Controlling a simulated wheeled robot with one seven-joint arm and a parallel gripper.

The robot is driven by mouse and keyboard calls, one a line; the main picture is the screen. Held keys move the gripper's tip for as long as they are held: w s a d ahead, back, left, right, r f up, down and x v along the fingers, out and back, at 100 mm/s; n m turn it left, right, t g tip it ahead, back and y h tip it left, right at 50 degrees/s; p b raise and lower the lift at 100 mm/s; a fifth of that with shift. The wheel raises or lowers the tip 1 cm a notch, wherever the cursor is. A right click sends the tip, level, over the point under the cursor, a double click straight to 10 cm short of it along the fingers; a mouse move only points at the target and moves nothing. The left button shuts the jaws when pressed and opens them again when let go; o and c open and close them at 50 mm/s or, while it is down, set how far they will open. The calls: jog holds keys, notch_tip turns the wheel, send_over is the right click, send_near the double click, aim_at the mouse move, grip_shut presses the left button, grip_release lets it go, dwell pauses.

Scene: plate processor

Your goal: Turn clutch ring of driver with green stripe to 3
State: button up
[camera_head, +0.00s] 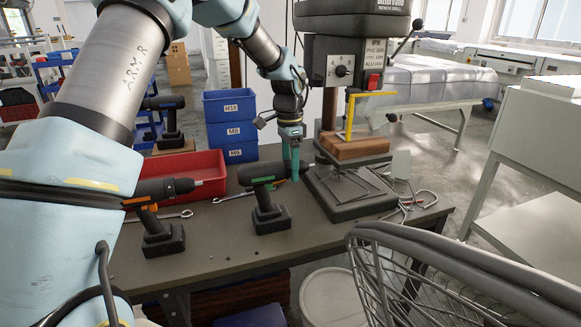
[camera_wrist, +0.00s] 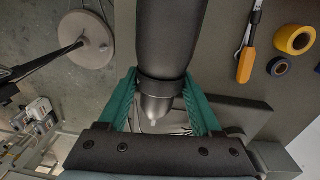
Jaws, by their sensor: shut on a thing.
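The driver with the green stripe (camera_head: 262,181) stands upright on its battery base on the bench in the head view, its nose pointing right. My gripper (camera_head: 290,174) comes down from above onto its front end. In the wrist view, the driver's dark body (camera_wrist: 162,40) runs in from the top, and its clutch ring (camera_wrist: 160,88) and tapered nose lie between the teal fingers of my gripper (camera_wrist: 158,108). The fingers are shut on the clutch ring, one on each side. No number on the ring can be read.
A driver with an orange stripe (camera_head: 163,238) stands to the left, by a red tray (camera_head: 205,160). A drill press (camera_head: 340,190) stands close on the right. Blue bins (camera_head: 230,131) are behind. An orange-handled tool (camera_wrist: 247,65) and a yellow roll (camera_wrist: 295,40) lie nearby.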

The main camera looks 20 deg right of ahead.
jog(key=c, duration=0.8)
jog(key=shift+o, duration=0.2)
jog(key=shift+b, duration=0.3)
jog(key=t+b, duration=0.1)
jog(key=b, duration=0.2)
jog(key=t+b, duration=0.2)
jog(key=shift+s+f+b, duration=0.2)
jog(key=shift+f+b, duration=0.15)
jog(key=shift+b, duration=0.05)
jog(key=t+b, duration=0.2)
jog(key=b, duration=0.3)
jog(key=t+b, duration=0.1)
jog(key=b, duration=0.4)
jog(key=shift+f+t+h, duration=0.2)
jog(key=shift+t+h, duration=0.2)
jog(key=t+b, duration=0.3)
jog(key=b, duration=0.8)
jog(key=shift+s+h, duration=0.1)
jog(key=shift+h, duration=0.2)
jog(key=t+b, duration=0.1)
jog(key=b, duration=0.2)
jog(key=shift+r+b, duration=0.1)
jog(key=shift+b, duration=0.3)
jog(key=shift+t+b, duration=0.3)
jog(key=shift+b, duration=0.1)
jog(key=shift+r+t+b, duration=0.3)
jog(key=shift+b, duration=0.4)
